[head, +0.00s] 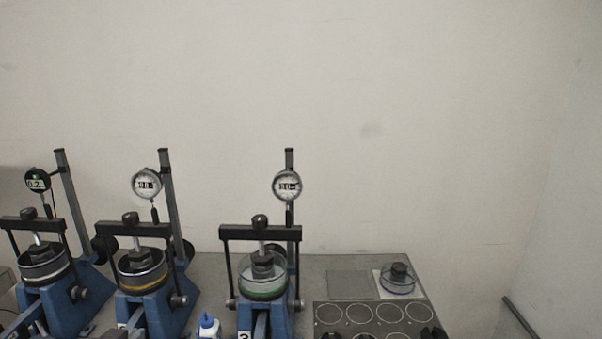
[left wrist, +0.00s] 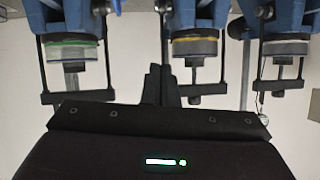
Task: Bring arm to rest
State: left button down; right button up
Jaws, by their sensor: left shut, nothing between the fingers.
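My left gripper (left wrist: 160,72) shows in the left wrist view, its dark fingers together and empty. That view shows the scene upside down, with three blue lever frames beyond the fingers. In the head view the lever frames stand in a row: one at the left (head: 60,300), one in the middle (head: 162,310), and one with a green-banded cell (head: 263,288) at the right. I cannot make out my left gripper for certain in the head view. My right gripper is not in view.
Dial gauges (head: 146,184) sit on upright posts above the frames.

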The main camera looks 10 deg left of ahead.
pick_arm(q)
jog(key=s+d+f+m+g+h, duration=0.2)
jog(key=s+d+f+g, duration=0.2)
jog(key=s+d+f, duration=0.4)
jog(key=s+d+f+m+g+h, duration=0.1)
jog(key=s+d+f+g, duration=0.45)
jog(key=d, duration=0.35)
notch_tip(320, 180, down, 32)
jog(key=s+b, duration=0.2)
jog(key=b, duration=0.2)
jog(key=s+a+f+g+b, duration=0.2)
jog(key=s+a+f+b, duration=0.1)
jog(key=s+f, duration=1.7)
notch_tip(320, 180, down, 3)
jog(key=shift+s+a+f+m, duration=0.1)
jog(key=shift+s+a+m, duration=0.05)
jog(key=shift+s+m, duration=0.2)
jog(key=shift+w, duration=0.1)
